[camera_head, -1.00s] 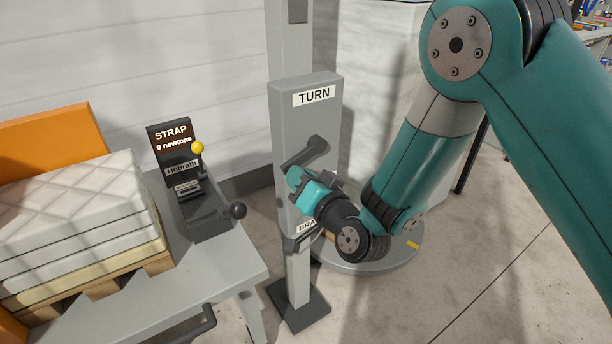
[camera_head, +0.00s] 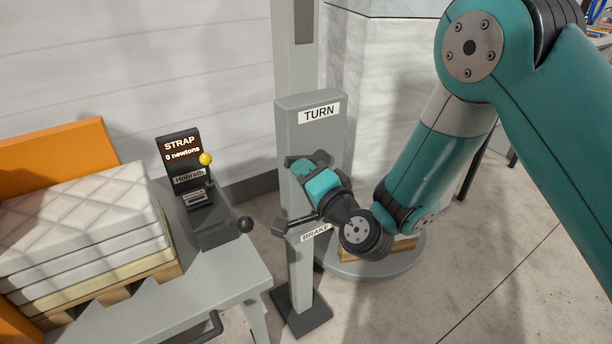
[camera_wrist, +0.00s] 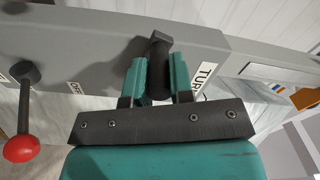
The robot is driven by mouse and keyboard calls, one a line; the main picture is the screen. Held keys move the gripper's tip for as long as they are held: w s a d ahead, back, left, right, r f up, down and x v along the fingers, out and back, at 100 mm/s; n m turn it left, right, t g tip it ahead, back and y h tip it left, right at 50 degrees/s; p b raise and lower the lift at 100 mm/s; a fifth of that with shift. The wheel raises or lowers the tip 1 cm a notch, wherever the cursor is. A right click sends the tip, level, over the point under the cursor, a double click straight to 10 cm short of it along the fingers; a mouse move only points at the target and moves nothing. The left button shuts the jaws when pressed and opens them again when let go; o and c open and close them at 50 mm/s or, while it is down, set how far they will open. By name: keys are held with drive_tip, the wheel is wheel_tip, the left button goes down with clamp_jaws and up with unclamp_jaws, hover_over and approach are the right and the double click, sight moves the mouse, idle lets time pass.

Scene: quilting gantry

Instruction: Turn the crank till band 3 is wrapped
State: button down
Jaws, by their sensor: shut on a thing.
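The grey post marked TURN (camera_head: 318,113) stands in the middle of the head view. My gripper (camera_head: 312,170) is at its front face, below the label, shut on the dark crank handle. In the wrist view, the handle (camera_wrist: 159,62) stands between the two teal fingers of my gripper (camera_wrist: 158,82). My gripper hides much of the crank in the head view. Behind the post, a pale block-shaped load (camera_head: 384,60) stands above a round grey turntable (camera_head: 405,262). I cannot make out band 3 on it.
A BRAKE label (camera_head: 315,233) sits low on the post; a lever with a red ball (camera_wrist: 21,148) shows in the wrist view. At left, a table (camera_head: 238,285) holds stacked quilted pads (camera_head: 80,220) and a STRAP display (camera_head: 179,148) reading 0 newtons.

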drive_tip(key=shift+s+a+f, duration=0.15)
drive_tip(key=shift+s+f, duration=0.05)
drive_tip(key=shift+f, duration=0.15)
drive_tip(key=c, duration=1)
unclamp_jaws()
drive_tip(key=shift+f, duration=0.1)
drive_tip(key=shift+w, duration=0.1)
